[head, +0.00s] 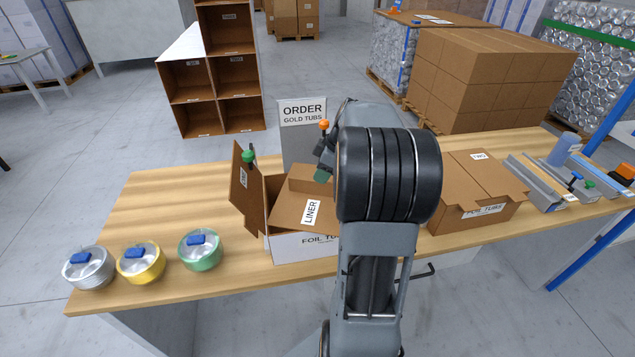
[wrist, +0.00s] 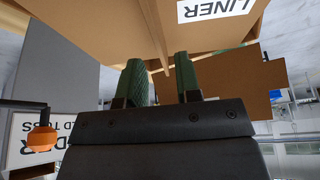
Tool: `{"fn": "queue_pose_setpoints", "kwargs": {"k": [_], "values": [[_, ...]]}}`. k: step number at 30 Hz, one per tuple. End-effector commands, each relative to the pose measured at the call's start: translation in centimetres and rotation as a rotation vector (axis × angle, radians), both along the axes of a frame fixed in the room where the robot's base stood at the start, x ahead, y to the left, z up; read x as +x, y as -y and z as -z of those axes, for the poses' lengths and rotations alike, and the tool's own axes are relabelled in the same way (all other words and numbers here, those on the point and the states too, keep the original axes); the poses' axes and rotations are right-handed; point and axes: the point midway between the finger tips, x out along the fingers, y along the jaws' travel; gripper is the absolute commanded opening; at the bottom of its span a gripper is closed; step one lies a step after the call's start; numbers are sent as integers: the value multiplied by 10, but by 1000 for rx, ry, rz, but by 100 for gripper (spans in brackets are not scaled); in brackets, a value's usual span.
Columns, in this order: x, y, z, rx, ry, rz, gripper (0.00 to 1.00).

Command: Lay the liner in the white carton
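The white carton (head: 290,248) stands on the table, its front printed "FOIL TU..." and partly hidden by my arm. The brown liner (head: 290,208), labelled "LINER", lies slanted across the carton's opening. The wrist view also shows the liner (wrist: 205,30) close beyond my fingertips. My gripper (head: 322,174) is at the carton's far side, mostly hidden behind my arm in the head view. In the wrist view its green fingers (wrist: 160,80) stand apart, with a gap between them. Whether they touch the liner's edge is unclear.
A raised brown flap (head: 246,195) with a green clip (head: 249,156) stands at the carton's left. Three lidded tubs (head: 141,264) stand left. A brown carton (head: 475,190) stands right.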

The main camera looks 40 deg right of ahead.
Motion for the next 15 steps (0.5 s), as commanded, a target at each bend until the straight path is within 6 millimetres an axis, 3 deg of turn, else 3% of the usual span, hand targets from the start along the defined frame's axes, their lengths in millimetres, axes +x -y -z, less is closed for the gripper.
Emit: {"fn": "queue_pose_setpoints", "kwargs": {"k": [6,11,15], "values": [[-11,10,-35,-2,2,2,31],[-15,14,-50,-1,1,0,31],[-17,-8,-57,-5,-26,36,31]]}}
